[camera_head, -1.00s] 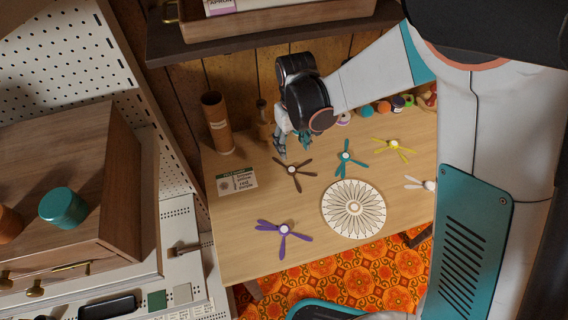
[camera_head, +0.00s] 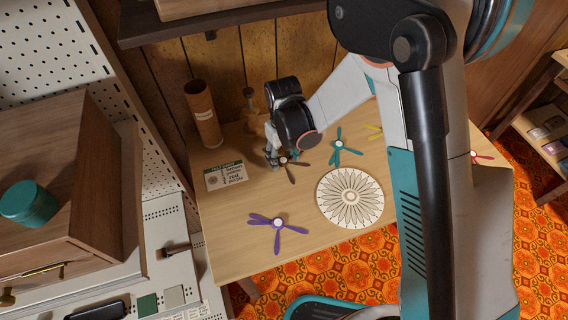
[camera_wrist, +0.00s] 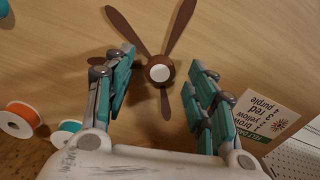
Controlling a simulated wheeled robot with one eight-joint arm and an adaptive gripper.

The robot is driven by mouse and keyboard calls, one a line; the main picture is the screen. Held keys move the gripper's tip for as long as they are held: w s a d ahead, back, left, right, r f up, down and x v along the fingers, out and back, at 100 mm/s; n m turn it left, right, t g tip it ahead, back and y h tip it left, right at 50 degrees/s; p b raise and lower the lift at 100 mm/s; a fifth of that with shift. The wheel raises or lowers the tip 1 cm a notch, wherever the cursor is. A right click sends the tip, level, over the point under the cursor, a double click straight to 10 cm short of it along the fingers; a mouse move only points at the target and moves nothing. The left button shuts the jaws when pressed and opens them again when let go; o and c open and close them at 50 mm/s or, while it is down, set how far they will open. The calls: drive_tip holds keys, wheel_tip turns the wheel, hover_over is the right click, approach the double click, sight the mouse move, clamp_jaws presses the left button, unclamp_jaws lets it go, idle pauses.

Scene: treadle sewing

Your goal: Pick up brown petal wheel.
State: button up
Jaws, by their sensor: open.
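The brown petal wheel (camera_wrist: 158,70) lies on the wooden table, with a pale round hub and several thin brown petals. In the wrist view its hub sits near the fingertips of my open gripper (camera_wrist: 160,82), with one finger on each side and a short petal pointing back between them. The fingers do not visibly grip it. In the head view the wheel (camera_head: 291,166) shows partly, just below and right of my gripper (camera_head: 279,162), whose wrist hides part of it.
A teal wheel (camera_head: 342,149) and a purple wheel (camera_head: 277,224) lie nearby, with a round patterned disc (camera_head: 350,198) between them. A printed card (camera_head: 226,176) and a brown tube (camera_head: 203,114) are at the left. Thread spools (camera_wrist: 23,119) show in the wrist view.

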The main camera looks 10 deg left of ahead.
sight(284, 160)
drive_tip(key=shift+f, duration=0.3)
drive_tip(key=shift+r, duration=0.1)
drive_tip(key=c, duration=0.9)
drive_tip(key=shift+o, duration=0.2)
drive_tip(key=shift+r+p, duration=0.85)
drive_tip(key=shift+r, duration=2.75)
